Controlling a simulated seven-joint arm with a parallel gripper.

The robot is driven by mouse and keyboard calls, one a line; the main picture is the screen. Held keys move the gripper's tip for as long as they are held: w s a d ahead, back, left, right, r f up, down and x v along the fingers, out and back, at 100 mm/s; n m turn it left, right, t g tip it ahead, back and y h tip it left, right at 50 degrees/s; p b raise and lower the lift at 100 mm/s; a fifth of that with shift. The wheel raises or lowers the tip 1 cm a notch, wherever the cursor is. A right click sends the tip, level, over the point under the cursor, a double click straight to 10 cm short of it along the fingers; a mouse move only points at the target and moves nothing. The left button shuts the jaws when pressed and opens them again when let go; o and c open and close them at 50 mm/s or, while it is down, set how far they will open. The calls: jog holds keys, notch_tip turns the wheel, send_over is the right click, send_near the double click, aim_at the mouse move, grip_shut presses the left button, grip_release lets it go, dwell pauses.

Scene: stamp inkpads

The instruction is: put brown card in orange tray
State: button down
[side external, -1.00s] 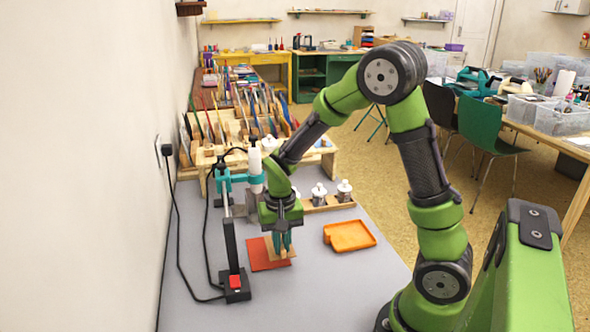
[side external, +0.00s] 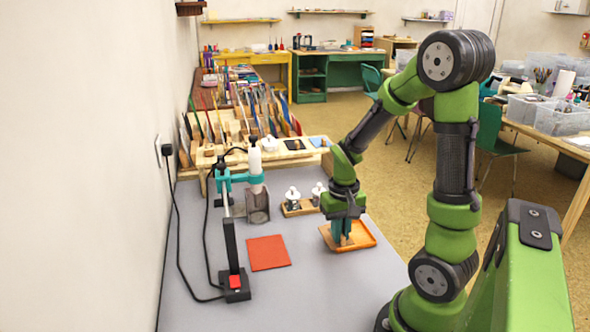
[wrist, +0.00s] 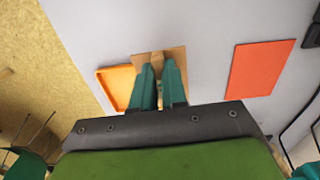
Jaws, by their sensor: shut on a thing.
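The brown card (wrist: 176,58) is in my gripper (wrist: 159,75), which is shut on a small wooden piece at the card's middle. In the side external view my gripper (side external: 345,240) points down at the orange tray (side external: 367,237). The brown card (side external: 327,236) shows at the tray's left side and covers part of it. In the wrist view the orange tray (wrist: 113,86) shows to the left of the card, partly hidden by the card and a finger. I cannot tell whether the card touches the tray.
A red-orange sheet (side external: 268,252) lies flat on the grey table (side external: 300,290), left of the tray. A black-and-teal stand (side external: 231,245) with a cable is further left. A wooden holder with white-topped jars (side external: 292,198) stands behind the tray. The front table is clear.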

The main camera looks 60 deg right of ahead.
aim_at(357, 235)
jog(key=d+r+n, duration=0.3)
jog(key=d+n, duration=0.8)
jog(key=n, duration=0.6)
jog(key=shift+n, duration=0.3)
jog(key=shift+s+d+f, duration=0.1)
jog(key=shift+s+f, duration=0.05)
jog(key=shift+f, duration=1.2)
jog(key=shift+s+d+f, duration=0.1)
jog(key=shift+f, duration=1.3)
jog(key=shift+s+f, duration=0.15)
jog(key=shift+f, duration=1.2)
jog(key=shift+f, duration=0.15)
jog(key=c, duration=1.2)
grip_release()
jog(key=shift+o, duration=0.2)
